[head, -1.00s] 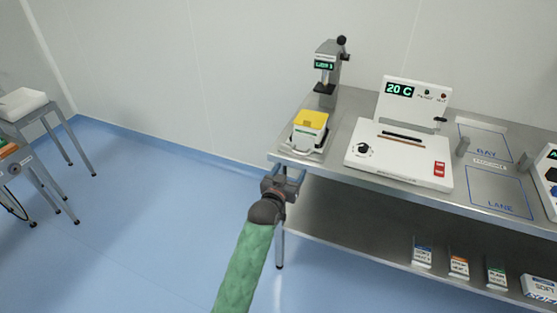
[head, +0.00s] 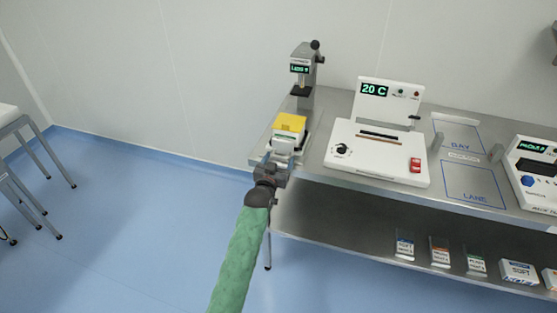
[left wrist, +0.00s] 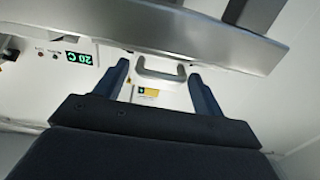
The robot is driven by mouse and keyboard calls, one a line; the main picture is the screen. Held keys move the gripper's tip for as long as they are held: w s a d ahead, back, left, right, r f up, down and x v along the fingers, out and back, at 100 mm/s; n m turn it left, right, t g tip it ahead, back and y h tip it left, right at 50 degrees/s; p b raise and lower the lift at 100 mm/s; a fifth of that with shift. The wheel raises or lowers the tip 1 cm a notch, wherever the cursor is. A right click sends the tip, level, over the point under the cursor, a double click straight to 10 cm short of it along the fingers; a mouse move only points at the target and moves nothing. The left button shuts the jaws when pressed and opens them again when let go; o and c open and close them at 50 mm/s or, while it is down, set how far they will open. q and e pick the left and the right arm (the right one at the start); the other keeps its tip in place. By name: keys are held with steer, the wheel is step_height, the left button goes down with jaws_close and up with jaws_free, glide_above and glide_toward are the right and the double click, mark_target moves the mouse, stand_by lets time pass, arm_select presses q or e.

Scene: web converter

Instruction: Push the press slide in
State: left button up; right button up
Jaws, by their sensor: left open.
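The press (head: 304,68) stands at the left end of the steel bench, with a lit green display and a black-knobbed lever. Its slide (head: 284,142) sticks out in front, a pale block with a yellow top (head: 291,122). The slide's grey U-shaped handle (left wrist: 160,74) shows in the left wrist view between the two fingers. My left gripper (head: 276,162) is open at the front of the slide, fingers pointing at it. The gripper partly hides the handle in the head view, and I cannot tell whether it touches. My right gripper is not in view.
A white heater unit (head: 378,152) reading 20 C stands right of the slide. Further right are marked bench areas and another white device (head: 533,172). Small boxes stand on the lower shelf (head: 340,222). The blue floor at left is open.

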mark_target(283, 153)
arm_select(q)
steer(key=c, duration=1.1)
steer(key=shift+w+d, duration=0.1)
steer(key=shift+w, duration=0.2)
steer(key=b+x, duration=0.1)
steer(key=x, duration=0.2)
steer(key=shift+f, duration=0.1)
steer(key=shift+w+d, duration=0.2)
steer(key=shift+w, duration=0.2)
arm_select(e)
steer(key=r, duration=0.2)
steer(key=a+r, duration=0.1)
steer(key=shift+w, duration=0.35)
arm_select(q)
steer(key=o, duration=1.1)
steer(key=shift+d, duration=0.1)
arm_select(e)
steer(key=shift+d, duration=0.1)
